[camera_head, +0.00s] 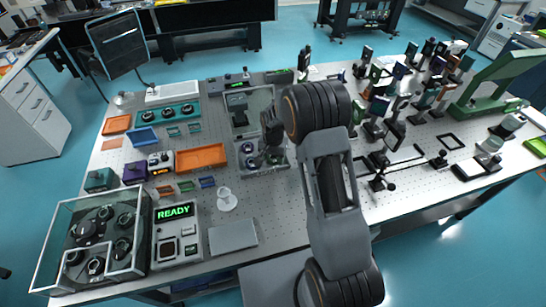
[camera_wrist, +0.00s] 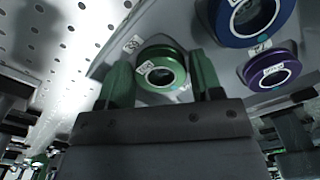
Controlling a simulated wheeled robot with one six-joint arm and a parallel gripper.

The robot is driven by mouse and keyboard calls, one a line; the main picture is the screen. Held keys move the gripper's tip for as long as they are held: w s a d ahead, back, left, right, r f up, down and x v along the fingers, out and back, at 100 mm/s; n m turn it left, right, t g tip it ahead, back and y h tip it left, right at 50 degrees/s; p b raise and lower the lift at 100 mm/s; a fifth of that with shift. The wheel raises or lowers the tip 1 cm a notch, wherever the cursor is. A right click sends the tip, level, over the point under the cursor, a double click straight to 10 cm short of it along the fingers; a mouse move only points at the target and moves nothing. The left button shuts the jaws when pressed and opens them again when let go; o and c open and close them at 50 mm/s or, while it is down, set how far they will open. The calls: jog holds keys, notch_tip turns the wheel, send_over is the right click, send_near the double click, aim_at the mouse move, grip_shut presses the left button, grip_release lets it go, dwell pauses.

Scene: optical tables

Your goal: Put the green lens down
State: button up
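In the head view my gripper (camera_head: 268,150) is low over the tray (camera_head: 280,168), and the green lens cannot be made out.
An orange tray (camera_head: 201,158) lies left of the lens tray. A white stand (camera_head: 227,200), a grey plate (camera_head: 233,236) and a box reading READY (camera_head: 176,235) are nearer. Crowded optical mounts (camera_head: 385,110) stand to the right of my arm.

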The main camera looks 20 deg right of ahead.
aim_at(273, 158)
jog(key=shift+o, duration=1.4)
notch_tip(273, 158, up, 12)
jog(key=s+r+n+t, duration=0.2)
jog(key=s+r+n, duration=0.1)
jog(key=s+r, duration=0.55)
jog(key=s+r+n+t, duration=0.1)
jog(key=s+n+t, duration=0.1)
jog(key=s, duration=1.2)
jog(key=shift+s+d+r+n+b, duration=0.15)
jog(key=shift+n+b, duration=0.3)
jog(key=shift+n, duration=0.45)
